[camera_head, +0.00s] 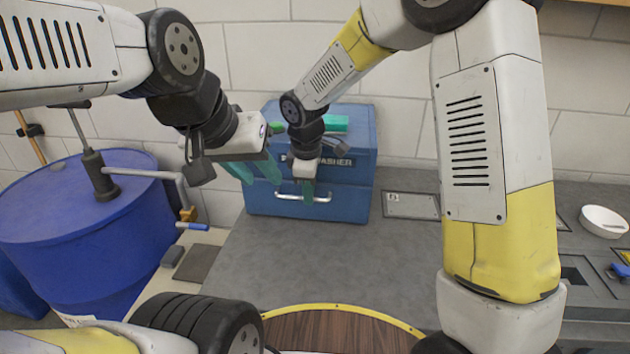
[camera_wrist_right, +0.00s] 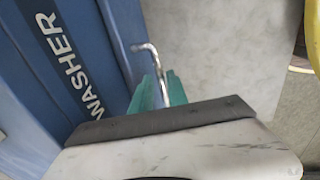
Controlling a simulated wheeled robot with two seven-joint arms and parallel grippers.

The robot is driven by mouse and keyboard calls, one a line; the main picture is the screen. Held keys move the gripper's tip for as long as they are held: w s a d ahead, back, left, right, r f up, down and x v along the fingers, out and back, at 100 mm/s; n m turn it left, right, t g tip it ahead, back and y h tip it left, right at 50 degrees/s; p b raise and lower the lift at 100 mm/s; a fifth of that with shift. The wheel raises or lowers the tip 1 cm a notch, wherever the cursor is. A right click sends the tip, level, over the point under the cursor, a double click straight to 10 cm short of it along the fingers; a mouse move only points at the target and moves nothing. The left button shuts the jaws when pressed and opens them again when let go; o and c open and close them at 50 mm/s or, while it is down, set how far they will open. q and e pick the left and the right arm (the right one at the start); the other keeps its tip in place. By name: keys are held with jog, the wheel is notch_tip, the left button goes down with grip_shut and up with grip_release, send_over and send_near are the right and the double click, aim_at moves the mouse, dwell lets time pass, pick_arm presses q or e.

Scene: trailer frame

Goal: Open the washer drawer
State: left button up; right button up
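The blue washer (camera_head: 352,172) stands on the grey worktop against the wall, with "WASHER" lettering on its front. Its drawer front (camera_head: 346,204) is the lower part, with a silver bar handle (camera_head: 284,197); no clear gap shows around the drawer. The handle also shows in the right wrist view (camera_wrist_right: 152,52). My right gripper (camera_head: 308,192) is at the middle of the handle, its teal fingers close together on both sides of the bar, apparently shut on it. My left gripper (camera_head: 254,174) hangs in front of the washer's left side, its teal fingers spread and empty.
A blue drum (camera_head: 75,215) with a pump and hose stands at the left. A white bowl (camera_head: 603,221) sits at the far right. A round brown, yellow-rimmed surface (camera_head: 335,328) is in front. The grey worktop (camera_head: 330,262) before the washer is clear.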

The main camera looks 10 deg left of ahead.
grip_shut()
dwell(1.4)
